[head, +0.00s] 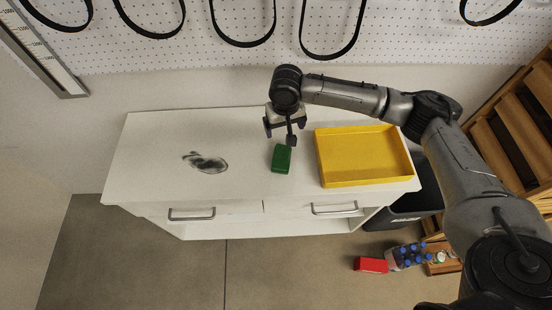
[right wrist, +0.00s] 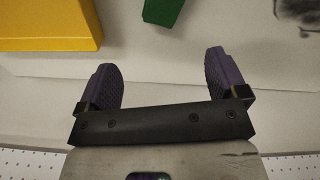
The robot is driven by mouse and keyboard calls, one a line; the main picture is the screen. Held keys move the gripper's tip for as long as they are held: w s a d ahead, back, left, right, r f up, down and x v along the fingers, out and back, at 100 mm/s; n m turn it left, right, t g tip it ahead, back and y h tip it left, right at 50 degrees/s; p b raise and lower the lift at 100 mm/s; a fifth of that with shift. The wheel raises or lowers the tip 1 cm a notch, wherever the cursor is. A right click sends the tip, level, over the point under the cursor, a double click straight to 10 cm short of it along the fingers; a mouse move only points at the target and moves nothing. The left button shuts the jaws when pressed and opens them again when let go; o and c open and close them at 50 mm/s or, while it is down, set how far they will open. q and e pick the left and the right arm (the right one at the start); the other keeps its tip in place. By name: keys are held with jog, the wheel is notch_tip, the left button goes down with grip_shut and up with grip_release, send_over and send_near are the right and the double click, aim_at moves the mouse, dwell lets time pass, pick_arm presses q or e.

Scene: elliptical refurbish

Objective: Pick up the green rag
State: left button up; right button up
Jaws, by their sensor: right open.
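The green rag (head: 281,158) looks like a small green block on the white cabinet top, just left of the yellow tray. In the right wrist view the green rag (right wrist: 162,10) is cut by the top edge, beyond the fingertips. My right gripper (head: 280,136) is above the cabinet top, close behind the rag. The right wrist view shows my right gripper (right wrist: 161,64) open, its two purple fingers wide apart with nothing between them. My left gripper is not in view.
A yellow tray (head: 408,183) sits at the right of the white cabinet top (head: 140,140). A dark smudge (head: 208,164) lies at left. Around it the top is bare. A red box (head: 371,265) and blue-capped bottles (head: 410,255) stand on the floor near a dark bin (head: 395,217).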

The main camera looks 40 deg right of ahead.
jog(key=m, duration=0.2)
jog(key=m+b, duration=0.2)
jog(key=m, duration=0.1)
send_over(282, 154)
notch_tip(282, 154, down, 8)
jog(key=shift+w+f, duration=0.15)
jog(key=shift+f, duration=0.05)
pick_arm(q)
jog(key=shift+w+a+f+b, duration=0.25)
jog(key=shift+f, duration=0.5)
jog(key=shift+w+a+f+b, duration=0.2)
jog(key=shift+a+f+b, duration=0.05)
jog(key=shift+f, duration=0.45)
pick_arm(e)
jog(key=shift+s+f, duration=0.2)
jog(key=shift+f, duration=2.5)
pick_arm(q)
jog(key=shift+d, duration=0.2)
pick_arm(e)
jog(key=c, duration=1)
jog(key=shift+r, duration=0.15)
